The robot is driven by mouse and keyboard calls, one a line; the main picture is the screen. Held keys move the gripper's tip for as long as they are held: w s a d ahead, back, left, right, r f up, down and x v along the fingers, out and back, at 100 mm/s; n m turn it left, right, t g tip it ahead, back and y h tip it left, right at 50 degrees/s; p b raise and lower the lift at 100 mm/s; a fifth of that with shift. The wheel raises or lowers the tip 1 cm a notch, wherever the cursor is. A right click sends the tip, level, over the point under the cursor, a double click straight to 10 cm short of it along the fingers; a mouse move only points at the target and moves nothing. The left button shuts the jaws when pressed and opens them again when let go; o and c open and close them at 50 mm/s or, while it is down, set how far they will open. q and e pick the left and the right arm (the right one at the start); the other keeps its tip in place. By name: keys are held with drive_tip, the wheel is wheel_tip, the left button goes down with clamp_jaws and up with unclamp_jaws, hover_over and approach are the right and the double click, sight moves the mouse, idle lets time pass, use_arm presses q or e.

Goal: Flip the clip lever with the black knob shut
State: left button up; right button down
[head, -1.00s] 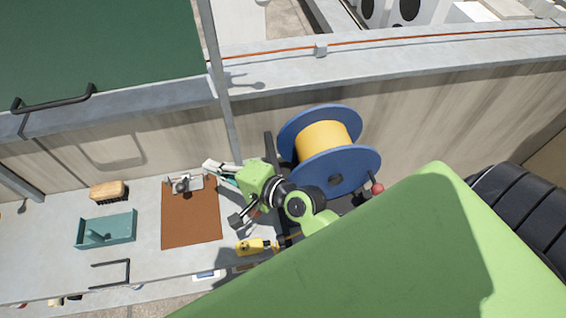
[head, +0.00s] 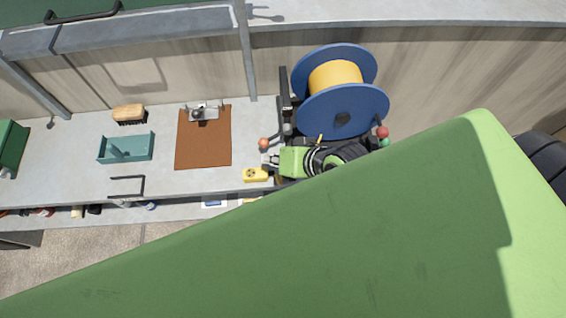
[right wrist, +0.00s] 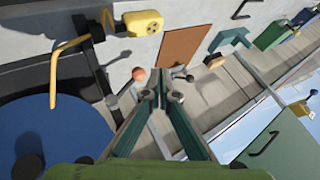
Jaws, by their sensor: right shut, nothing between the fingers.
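A small metal clip (head: 206,111) with a dark knob (head: 197,114) sits at the far edge of a brown mat (head: 203,145) on the grey bench. It is too small to tell whether its lever is up or down. My right gripper (head: 268,160) is to the right of the mat, clear of the clip. Its fingers (right wrist: 160,92) are together and hold nothing. My left gripper is not in view.
An orange knob (head: 263,143) stands close to my right gripper, with a yellow box (head: 255,175) just nearer. A blue cable reel (head: 343,110) is behind my right arm. A teal tray (head: 126,148) and a brush (head: 129,113) lie left of the mat.

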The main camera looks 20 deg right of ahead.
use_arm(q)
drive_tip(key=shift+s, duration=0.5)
use_arm(e)
drive_tip(key=s, duration=0.1)
drive_tip(key=s+d, duration=0.1)
drive_tip(key=n, duration=0.1)
drive_tip(key=shift+s+d+f+g+h, duration=0.2)
drive_tip(key=shift+s+f+g+h, duration=0.1)
drive_tip(key=shift+s+h, duration=0.1)
